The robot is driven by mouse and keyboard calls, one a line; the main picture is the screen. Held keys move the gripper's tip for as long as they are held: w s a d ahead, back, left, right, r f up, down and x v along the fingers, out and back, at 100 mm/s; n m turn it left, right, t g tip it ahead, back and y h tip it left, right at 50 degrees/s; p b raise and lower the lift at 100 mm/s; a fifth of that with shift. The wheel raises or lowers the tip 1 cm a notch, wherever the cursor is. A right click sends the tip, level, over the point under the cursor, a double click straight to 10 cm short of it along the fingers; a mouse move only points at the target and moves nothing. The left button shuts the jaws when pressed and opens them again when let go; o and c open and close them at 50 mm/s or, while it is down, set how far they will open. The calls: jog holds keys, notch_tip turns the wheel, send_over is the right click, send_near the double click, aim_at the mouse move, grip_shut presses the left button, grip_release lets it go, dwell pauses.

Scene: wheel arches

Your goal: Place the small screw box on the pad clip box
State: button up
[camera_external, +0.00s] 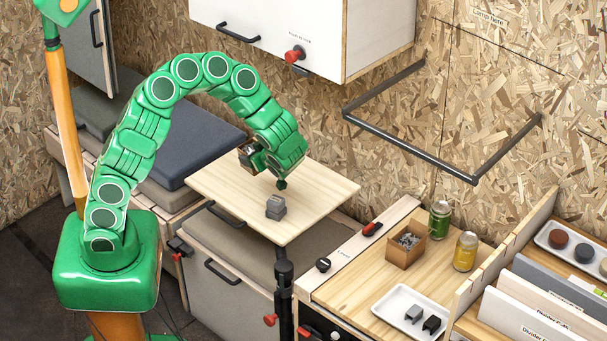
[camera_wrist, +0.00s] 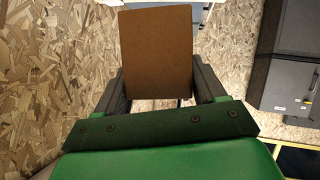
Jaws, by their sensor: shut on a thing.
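My gripper (camera_external: 258,160) is raised over the far left part of the wooden table top, at the end of the green arm. It is shut on a small brown box, which I take to be the small screw box (camera_external: 246,155). In the wrist view the box (camera_wrist: 157,50) shows a plain brown face between the two dark fingers of my gripper (camera_wrist: 160,88). Its contents are hard to make out. An open wooden box of grey pieces, seemingly the pad clip box (camera_external: 406,250), stands on the counter at right, well apart from my gripper.
Grey blocks (camera_external: 276,208) sit on the small table top (camera_external: 225,188). A white tray (camera_external: 403,315) with two clips lies in front. A dark rail (camera_external: 410,148) juts from the wall above.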

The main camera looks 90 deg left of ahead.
aim_at(239, 152)
jog(key=shift+s+d+r, duration=0.4)
jog(key=shift+s+d, duration=0.2)
jog(key=shift+s, duration=0.1)
jog(key=shift+s+d+r, duration=0.4)
jog(key=shift+s+d, duration=0.2)
jog(key=shift+s, duration=0.05)
